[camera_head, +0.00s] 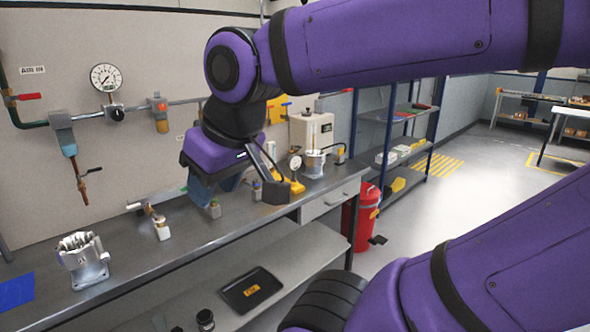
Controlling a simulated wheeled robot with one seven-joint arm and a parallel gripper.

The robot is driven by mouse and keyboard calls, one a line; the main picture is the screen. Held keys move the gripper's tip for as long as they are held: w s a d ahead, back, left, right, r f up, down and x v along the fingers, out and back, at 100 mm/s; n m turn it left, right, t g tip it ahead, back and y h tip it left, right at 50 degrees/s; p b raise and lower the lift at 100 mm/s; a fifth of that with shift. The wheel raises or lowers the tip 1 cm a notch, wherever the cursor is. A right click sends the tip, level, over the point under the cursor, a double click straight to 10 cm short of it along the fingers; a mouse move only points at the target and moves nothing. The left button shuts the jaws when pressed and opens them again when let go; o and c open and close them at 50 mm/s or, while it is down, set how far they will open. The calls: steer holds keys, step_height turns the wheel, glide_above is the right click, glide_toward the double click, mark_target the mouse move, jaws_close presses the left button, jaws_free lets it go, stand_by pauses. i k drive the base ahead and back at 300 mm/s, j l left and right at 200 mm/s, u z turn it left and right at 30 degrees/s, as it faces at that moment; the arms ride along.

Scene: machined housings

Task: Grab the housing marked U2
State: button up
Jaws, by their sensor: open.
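A silvery machined housing (83,262) with a finned top stands on the grey workbench (135,240) at the left front. No U2 mark is readable on it. A second silvery metal part (315,163), smaller in view, stands further back by the dial gauge; I cannot tell whether it is marked. My gripper (218,188) hangs at the end of my purple arm over the back half of the bench. It is open and sits well to the right of the front housing. No housing shows between its jaws, though the fingertips are hard to make out.
A small metal fixture (155,220) stands between the front housing and my gripper. Yellow parts (290,182) lie near the gripper. A blue mat (16,291) lies at the left edge. A black tray (250,289) is on the lower shelf. A red bin (361,217) stands beyond the bench.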

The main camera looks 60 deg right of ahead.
mark_target(315, 160)
steer(key=z, duration=1.75)
steer(key=i+u, duration=0.1)
steer(key=u, duration=0.2)
steer(key=i+l+u, duration=0.1)
steer(key=u, duration=0.25)
steer(key=i+l+u, duration=0.2)
steer(key=i+l, duration=0.15)
steer(key=l, duration=0.25)
steer(key=i+l+u, duration=0.25)
steer(key=l, duration=0.4)
steer(key=i+l+u, duration=0.1)
steer(key=i+l, duration=0.3)
steer(key=l, duration=0.2)
steer(key=i+l, duration=0.1)
steer(key=l, duration=0.25)
steer(key=i+l, duration=0.15)
steer(key=l, duration=0.2)
